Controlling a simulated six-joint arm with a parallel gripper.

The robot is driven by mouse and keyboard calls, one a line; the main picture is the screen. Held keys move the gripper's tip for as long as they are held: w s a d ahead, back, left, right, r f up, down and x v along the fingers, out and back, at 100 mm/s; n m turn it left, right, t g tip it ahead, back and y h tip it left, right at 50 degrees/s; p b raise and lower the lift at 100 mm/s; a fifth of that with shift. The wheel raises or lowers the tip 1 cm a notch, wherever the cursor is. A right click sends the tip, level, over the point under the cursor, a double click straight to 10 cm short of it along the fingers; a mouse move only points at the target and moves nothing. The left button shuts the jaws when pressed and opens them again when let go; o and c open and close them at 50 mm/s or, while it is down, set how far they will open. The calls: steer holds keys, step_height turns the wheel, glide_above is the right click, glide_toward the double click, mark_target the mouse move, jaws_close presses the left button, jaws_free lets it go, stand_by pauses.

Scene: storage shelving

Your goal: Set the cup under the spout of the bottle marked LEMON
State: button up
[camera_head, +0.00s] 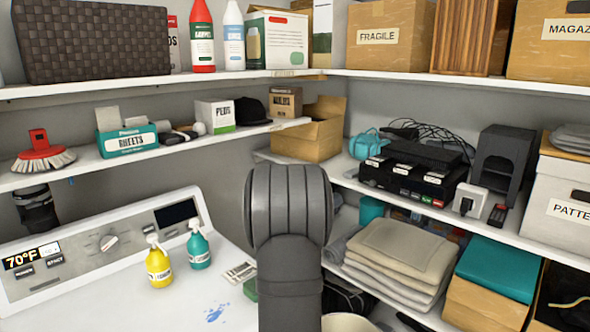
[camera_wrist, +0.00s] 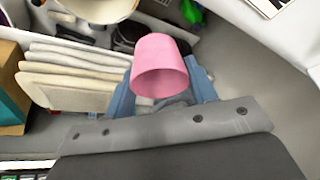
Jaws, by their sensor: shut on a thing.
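A pink cup (camera_wrist: 160,62) is between the two blue fingers of my gripper (camera_wrist: 163,93) in the wrist view. The gripper is shut on it, and the cup's open end faces the camera. In the head view my arm hides the gripper and cup. A yellow pump bottle (camera_head: 158,265) and a teal pump bottle (camera_head: 199,248) stand side by side on the white washer top (camera_head: 190,300). Their labels are too small to read surely. Both spouts are apart from the cup.
A blue spill (camera_head: 214,314) and a small printed card (camera_head: 240,272) lie on the washer top. Its control panel (camera_head: 105,250) rises behind the bottles. Shelves with folded towels (camera_head: 395,258) stand at right; a long shelf (camera_head: 160,152) runs above the washer.

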steer(key=shift+w+d+f+n, duration=0.2)
steer(key=shift+d, duration=0.25)
steer(key=shift+w+d+f+n, duration=0.2)
steer(key=shift+d, duration=0.25)
steer(key=shift+a, duration=0.1)
steer(key=s+a+r+n+g+y, duration=0.15)
steer(key=s+a+r+n, duration=0.35)
steer(key=s+a, duration=0.7)
steer(key=s+a+r+n+y, duration=0.2)
steer(key=s+a+r+n, duration=0.3)
steer(key=s+a, duration=0.8)
steer(key=shift+m, duration=0.6)
steer(key=a+f, duration=0.2)
steer(key=a, duration=0.1)
steer(key=s+a+f, duration=0.1)
steer(key=a+f, duration=0.1)
steer(key=a, duration=0.2)
steer(key=a+f, duration=0.1)
steer(key=a, duration=0.2)
steer(key=shift+s+a+f, duration=0.4)
steer(key=shift+a+f, duration=0.1)
steer(key=shift+a, duration=0.05)
steer(key=shift+f, duration=1.95)
